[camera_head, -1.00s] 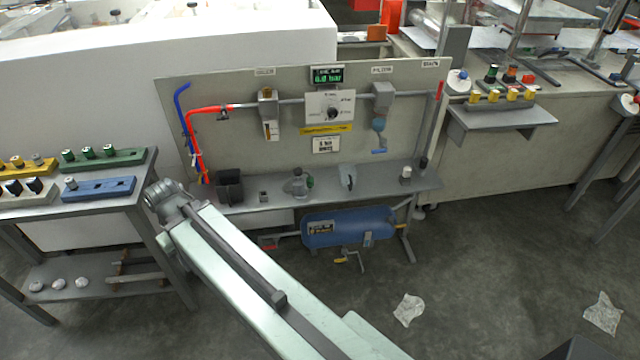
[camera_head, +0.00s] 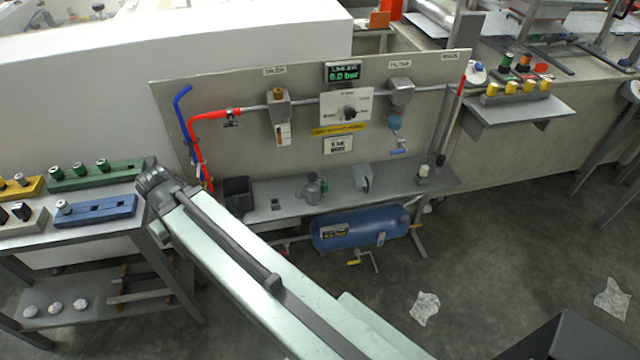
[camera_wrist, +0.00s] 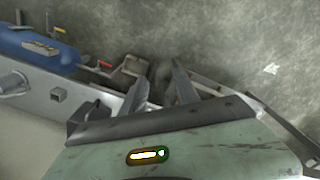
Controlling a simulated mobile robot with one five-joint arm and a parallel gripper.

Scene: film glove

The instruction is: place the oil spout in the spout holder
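On the shelf of the grey panel stands a grey can-like piece with a thin nozzle (camera_head: 313,188); it may be the oil spout, but I cannot be sure. Left of it is a small square grey block with a dark opening (camera_head: 275,203), possibly the spout holder. The block also shows in the wrist view (camera_wrist: 58,96), with part of the rounded grey piece (camera_wrist: 14,84) at the left edge. My gripper (camera_wrist: 160,92) shows two separated fingers with nothing visible between them, at the shelf's end. In the head view, my arm hides the fingers.
A dark open box (camera_head: 238,194) stands at the shelf's left end, close to my arm. A blue tank (camera_head: 350,228) hangs below the shelf. A table with coloured blocks (camera_head: 95,210) is at left. Open floor lies at right, with crumpled clear scraps (camera_head: 425,308).

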